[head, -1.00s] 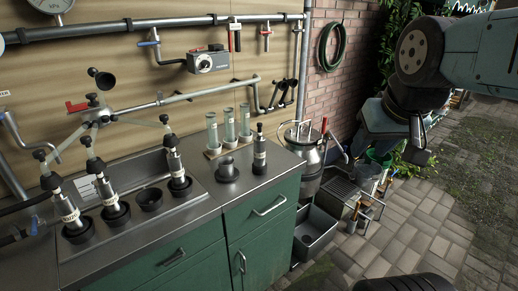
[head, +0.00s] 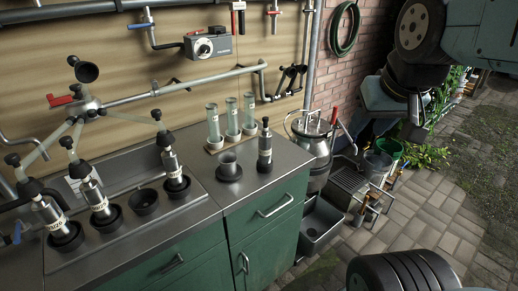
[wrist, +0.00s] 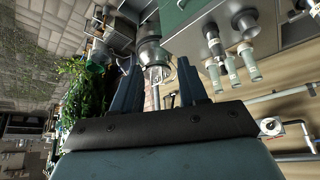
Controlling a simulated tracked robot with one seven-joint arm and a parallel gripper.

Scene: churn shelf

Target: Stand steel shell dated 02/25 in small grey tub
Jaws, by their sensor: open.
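Several steel shells with dark ends and pale labels are in the head view. Three, a left one (head: 50,214), a middle one (head: 95,195) and a right one (head: 171,162), stand tilted in black cups at the counter's left. A fourth shell (head: 264,150) stands upright on the right part of the counter. The dates are too small to read. A grey tub (head: 322,228) sits low beside the cabinet; I cannot tell whether it is the small one. My gripper (wrist: 160,80) is open and empty, its fingers apart in the wrist view, away from the counter.
A grey flared cup (head: 229,166) and a rack of glass tubes (head: 231,118) stand beside the upright shell. An empty black cup (head: 144,201) is among the tilted shells. A steel churn (head: 312,138), a green bucket (head: 389,148) and a wire rack (head: 348,180) crowd the right; paving (head: 430,220) is open.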

